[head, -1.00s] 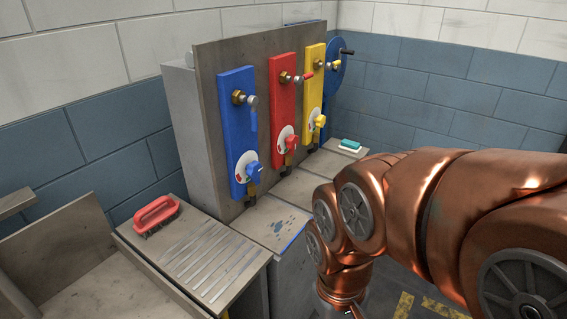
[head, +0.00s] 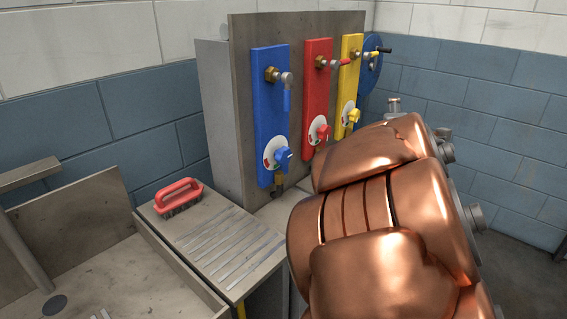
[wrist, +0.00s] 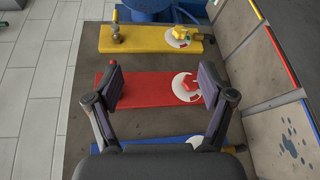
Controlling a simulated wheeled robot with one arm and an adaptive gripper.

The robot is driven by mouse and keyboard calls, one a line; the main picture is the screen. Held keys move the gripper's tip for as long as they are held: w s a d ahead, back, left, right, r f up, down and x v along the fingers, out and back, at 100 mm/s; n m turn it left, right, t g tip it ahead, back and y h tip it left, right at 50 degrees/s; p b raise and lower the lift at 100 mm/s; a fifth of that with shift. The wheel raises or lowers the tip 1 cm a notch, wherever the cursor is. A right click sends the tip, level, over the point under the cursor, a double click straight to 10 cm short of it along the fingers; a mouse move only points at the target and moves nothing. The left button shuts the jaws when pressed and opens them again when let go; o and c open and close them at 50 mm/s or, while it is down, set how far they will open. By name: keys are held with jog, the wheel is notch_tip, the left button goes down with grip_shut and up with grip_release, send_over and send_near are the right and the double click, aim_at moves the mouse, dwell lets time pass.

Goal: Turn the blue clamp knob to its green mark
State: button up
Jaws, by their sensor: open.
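The blue clamp knob (head: 283,155) sits on a white dial (head: 269,147) low on the blue panel (head: 270,105) in the head view. My arm hides the gripper in the head view.
A red panel (head: 317,85) and a yellow panel (head: 349,75) with similar knobs stand right of the blue one. A valve with a blue lever (head: 286,98) sits above the blue knob. A red brush (head: 179,195) lies on the ribbed ledge at left.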

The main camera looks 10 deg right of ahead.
jog(key=w+a+n+t+y+b, duration=0.3)
jog(key=w+a+n+t+y, duration=0.1)
jog(key=w+n, duration=0.4)
jog(key=n+g+y+b, duration=0.4)
jog(key=n+y, duration=1)
jog(key=n, duration=0.4)
send_near(287, 155)
jog(key=x, duration=1.1)
jog(key=shift+w+a, duration=0.1)
jog(key=shift+w, duration=0.1)
jog(key=c, duration=1.2)
